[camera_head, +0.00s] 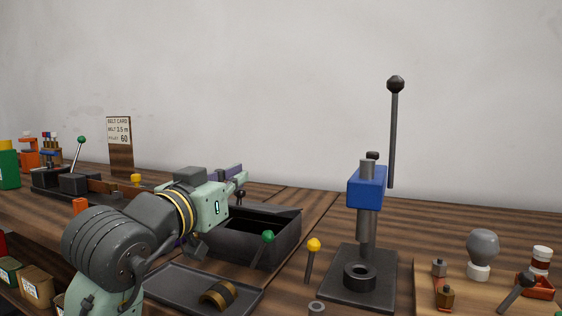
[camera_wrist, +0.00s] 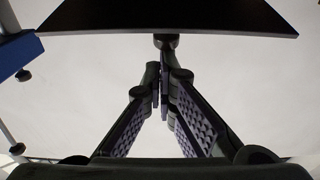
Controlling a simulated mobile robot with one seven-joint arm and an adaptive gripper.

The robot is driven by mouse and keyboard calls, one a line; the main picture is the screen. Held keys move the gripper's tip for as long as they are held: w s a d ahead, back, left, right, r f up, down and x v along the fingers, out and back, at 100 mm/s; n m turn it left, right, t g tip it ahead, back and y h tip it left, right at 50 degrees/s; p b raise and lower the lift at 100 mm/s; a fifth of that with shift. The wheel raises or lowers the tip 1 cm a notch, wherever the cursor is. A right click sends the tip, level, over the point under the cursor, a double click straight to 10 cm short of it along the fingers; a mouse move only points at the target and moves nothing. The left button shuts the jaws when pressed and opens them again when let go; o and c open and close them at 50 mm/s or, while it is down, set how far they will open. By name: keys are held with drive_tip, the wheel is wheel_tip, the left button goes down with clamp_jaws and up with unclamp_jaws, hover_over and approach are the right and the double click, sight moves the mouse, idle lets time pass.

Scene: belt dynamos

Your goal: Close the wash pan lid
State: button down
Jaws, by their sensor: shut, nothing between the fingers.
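The wash pan appears to be the dark box (camera_head: 268,246) in the middle of the bench in the head view. Its top stands open and its dark inside shows. My gripper (camera_head: 236,172) is above the pan's back left part, its fingers pointing to the right and back. In the wrist view my gripper (camera_wrist: 161,80) has its fingertips together with nothing between them. A dark flat panel (camera_wrist: 165,17) with a small round knob (camera_wrist: 165,42) lies close beyond the tips; it may be the lid. Whether the tips touch it I cannot tell. My arm hides the pan's left side.
A green-ball lever (camera_head: 266,238) and a yellow-ball lever (camera_head: 313,246) stand in front and to the right. A blue press (camera_head: 368,186) with a tall handle stands further right. A shallow tray (camera_head: 180,284) holding a brown curved piece (camera_head: 218,295) lies in front.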

sight(240, 197)
drive_tip(key=shift+s+a+f+b, duration=0.1)
drive_tip(key=shift+s+f+b, duration=0.2)
drive_tip(key=shift+f, duration=0.2)
drive_tip(key=shift+s+a+f+b, duration=0.15)
drive_tip(key=shift+f+b, duration=0.1)
drive_tip(key=shift+f, duration=0.2)
drive_tip(key=shift+s+f+b, duration=0.2)
drive_tip(key=shift+f+b, duration=0.05)
drive_tip(key=shift+f, duration=0.2)
drive_tip(key=shift+s+f+b, duration=0.2)
drive_tip(key=shift+f, duration=0.25)
drive_tip(key=shift+f, duration=0.15)
